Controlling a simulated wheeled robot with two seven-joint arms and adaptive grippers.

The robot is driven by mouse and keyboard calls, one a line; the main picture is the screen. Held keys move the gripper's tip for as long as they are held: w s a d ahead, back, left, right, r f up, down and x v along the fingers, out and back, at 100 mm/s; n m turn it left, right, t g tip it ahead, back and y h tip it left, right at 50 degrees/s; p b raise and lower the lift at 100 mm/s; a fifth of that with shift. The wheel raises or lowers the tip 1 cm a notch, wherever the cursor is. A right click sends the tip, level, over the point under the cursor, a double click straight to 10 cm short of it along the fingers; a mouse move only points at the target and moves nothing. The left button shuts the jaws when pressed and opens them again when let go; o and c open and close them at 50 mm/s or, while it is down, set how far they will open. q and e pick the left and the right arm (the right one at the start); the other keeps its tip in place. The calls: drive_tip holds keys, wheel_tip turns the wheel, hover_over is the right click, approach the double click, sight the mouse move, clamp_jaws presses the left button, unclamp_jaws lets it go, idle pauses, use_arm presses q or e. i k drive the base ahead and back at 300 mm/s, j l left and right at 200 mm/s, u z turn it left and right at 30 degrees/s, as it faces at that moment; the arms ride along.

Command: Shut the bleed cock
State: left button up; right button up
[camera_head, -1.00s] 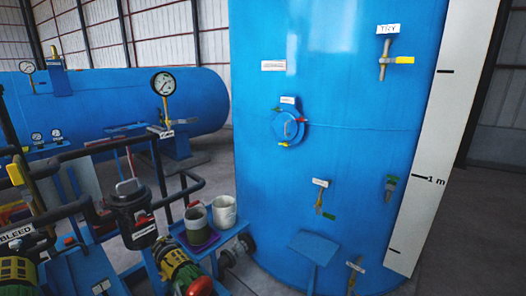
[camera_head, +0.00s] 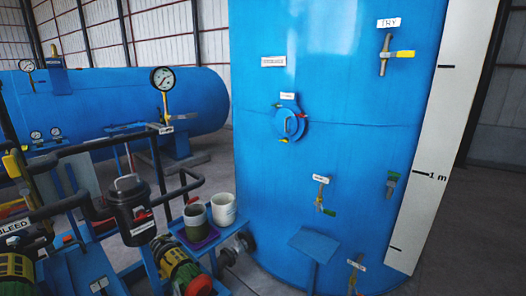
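A white label reading BLEED (camera_head: 14,228) is at the left edge, on dark pipework, partly cut off by the frame. A yellow handle (camera_head: 11,166) stands above it at the left edge. I cannot tell whether this handle belongs to the bleed cock, or whether that cock is open or shut. Neither of my grippers is in view.
A large blue vertical tank (camera_head: 350,100) with several small cocks fills the right. A blue horizontal vessel (camera_head: 120,100) lies behind. Grey floor shows at far right.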

sight(12, 168)
drive_tip(key=u, duration=1.65)
